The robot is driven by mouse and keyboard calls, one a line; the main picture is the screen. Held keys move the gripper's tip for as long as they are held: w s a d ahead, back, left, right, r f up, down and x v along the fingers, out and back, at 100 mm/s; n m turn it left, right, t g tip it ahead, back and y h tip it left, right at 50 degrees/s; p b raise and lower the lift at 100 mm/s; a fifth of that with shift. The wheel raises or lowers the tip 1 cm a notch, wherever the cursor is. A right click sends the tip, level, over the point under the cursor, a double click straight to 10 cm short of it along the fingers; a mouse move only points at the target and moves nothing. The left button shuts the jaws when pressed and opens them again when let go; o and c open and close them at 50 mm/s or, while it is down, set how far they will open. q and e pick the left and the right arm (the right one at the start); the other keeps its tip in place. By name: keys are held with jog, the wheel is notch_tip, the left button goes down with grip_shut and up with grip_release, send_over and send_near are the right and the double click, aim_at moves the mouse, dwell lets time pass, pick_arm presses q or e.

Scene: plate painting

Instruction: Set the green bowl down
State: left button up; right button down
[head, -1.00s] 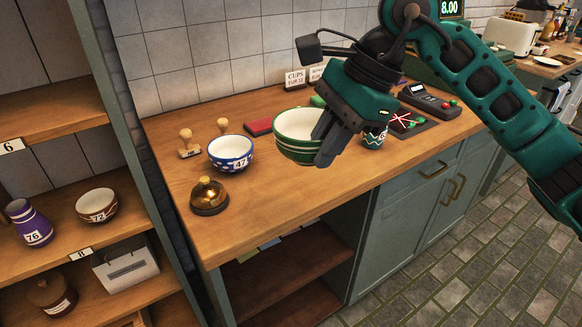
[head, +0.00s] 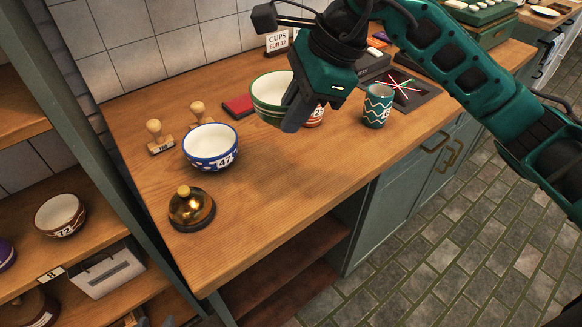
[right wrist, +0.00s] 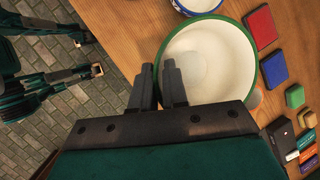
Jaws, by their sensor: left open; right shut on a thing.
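The green bowl (head: 262,104) is white inside with a green rim. It is over the counter, right of the blue bowl (head: 210,148). My right gripper (head: 292,122) is shut on its near wall; the right wrist view shows the fingers (right wrist: 171,70) at the rim of the bowl (right wrist: 215,65). The gripper covers the bowl's right side, and I cannot tell whether its base touches the counter. My left gripper (right wrist: 90,54) is open and empty, off the counter over the floor in the right wrist view.
A red pad (head: 238,106) lies beside the bowl. An orange-white cup (head: 315,116) is partly hidden behind my gripper; a teal cup (head: 378,106) stands farther right. A brass bell (head: 191,208) and stamps (head: 159,138) stand left. The front counter (head: 290,195) is clear.

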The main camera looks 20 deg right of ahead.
notch_tip(320, 180, down, 13)
jog(key=shift+w+r, duration=0.1)
jog(key=shift+r, duration=0.1)
dwell(0.3)
jog(key=shift+f+b, duration=0.2)
jog(key=shift+b, duration=0.15)
jog(key=c, duration=1.1)
grip_release()
jog(key=shift+c, duration=0.2)
jog(key=shift+r, duration=0.1)
jog(key=shift+d+r, duration=0.2)
jog(key=shift+r, duration=0.25)
jog(key=v, duration=1.1)
jog(key=shift+p, duration=0.3)
jog(key=shift+d+r, duration=0.1)
